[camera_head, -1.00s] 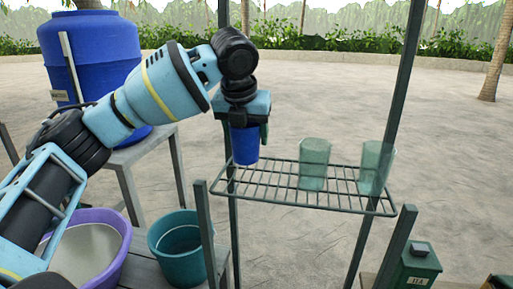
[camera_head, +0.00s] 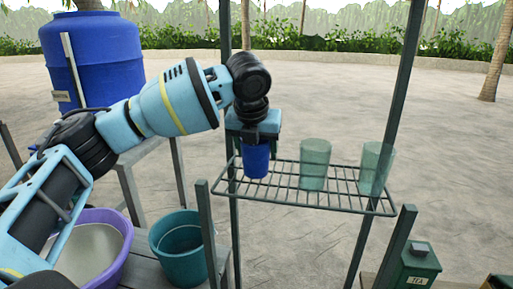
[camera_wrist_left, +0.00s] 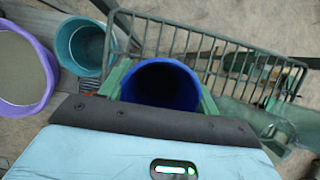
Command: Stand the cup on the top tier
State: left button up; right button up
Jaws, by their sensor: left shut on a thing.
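The blue cup (camera_head: 257,160) is upright at the left end of the wire top tier (camera_head: 290,199), its base at about the height of the wires. I cannot tell whether it rests on them. My left gripper (camera_head: 255,138) is above the cup and shut on it. In the left wrist view the cup (camera_wrist_left: 160,86) shows its open mouth between the two green fingers, with the rack's wires (camera_wrist_left: 200,50) beyond it. My right gripper is not in view.
Two clear green glasses, one mid-tier (camera_head: 314,165) and one at the right (camera_head: 375,168), stand on the tier. Dark posts rise around the rack. A teal bucket (camera_head: 180,262), a purple basin (camera_head: 118,232), a blue barrel (camera_head: 92,60) and a green tea tin (camera_head: 418,268) are nearby.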

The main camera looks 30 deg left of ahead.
pick_arm(q)
jog(key=shift+f, duration=0.15)
jog(key=o, duration=1)
jog(key=v, duration=1.2)
